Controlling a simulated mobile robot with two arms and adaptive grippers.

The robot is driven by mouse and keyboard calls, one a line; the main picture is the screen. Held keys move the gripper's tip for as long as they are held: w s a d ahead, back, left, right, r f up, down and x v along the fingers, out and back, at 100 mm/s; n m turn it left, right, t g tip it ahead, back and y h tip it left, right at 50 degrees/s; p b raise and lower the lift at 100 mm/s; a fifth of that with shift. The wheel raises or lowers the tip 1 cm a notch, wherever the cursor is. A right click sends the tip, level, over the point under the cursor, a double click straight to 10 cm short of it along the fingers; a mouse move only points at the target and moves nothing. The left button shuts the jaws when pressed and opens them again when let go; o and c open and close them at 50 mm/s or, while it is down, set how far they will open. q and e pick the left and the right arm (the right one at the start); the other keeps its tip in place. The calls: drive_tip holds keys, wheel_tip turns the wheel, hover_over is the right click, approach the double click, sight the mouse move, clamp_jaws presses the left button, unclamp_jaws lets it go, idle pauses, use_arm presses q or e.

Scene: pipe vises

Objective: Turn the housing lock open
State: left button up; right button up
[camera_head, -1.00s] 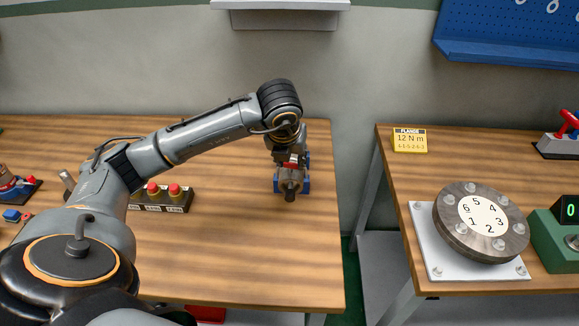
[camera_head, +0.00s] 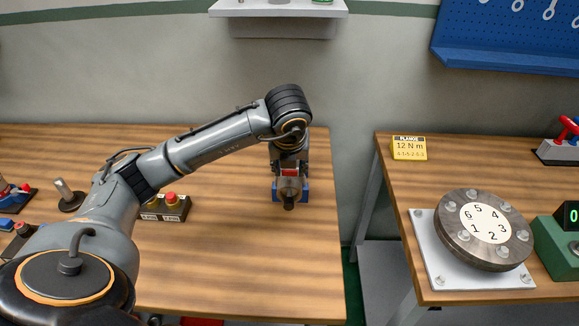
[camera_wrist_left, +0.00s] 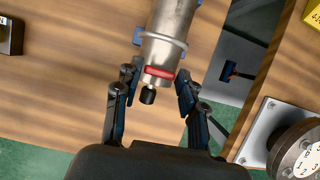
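The housing (camera_head: 290,186) is a grey metal cylinder on a blue base (camera_head: 304,190) near the right edge of the left table. In the wrist view the housing (camera_wrist_left: 172,28) runs down from the top, with a red band (camera_wrist_left: 160,72) near its end and a small black knob (camera_wrist_left: 148,95) sticking out of that end. My left gripper (camera_wrist_left: 158,82) has its two dark fingers apart, one on each side of the housing's end by the red band. Narrow gaps seem to show; contact is unclear. In the head view the gripper (camera_head: 289,166) partly covers the housing. My right gripper is out of view.
A box with red buttons (camera_head: 165,206) stands left of the housing, partly behind my left arm. The right table, across a gap, holds a round numbered flange (camera_head: 485,230) and a yellow sign (camera_head: 409,148). The left table's front middle is clear.

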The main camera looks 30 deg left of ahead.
use_arm(q)
drive_tip(key=shift+o, duration=0.8)
drive_tip(key=shift+r, duration=0.15)
drive_tip(key=v, duration=1.1)
drive_tip(key=shift+s+r, duration=0.15)
drive_tip(key=shift+r, duration=0.15)
drive_tip(key=shift+d+f, duration=0.15)
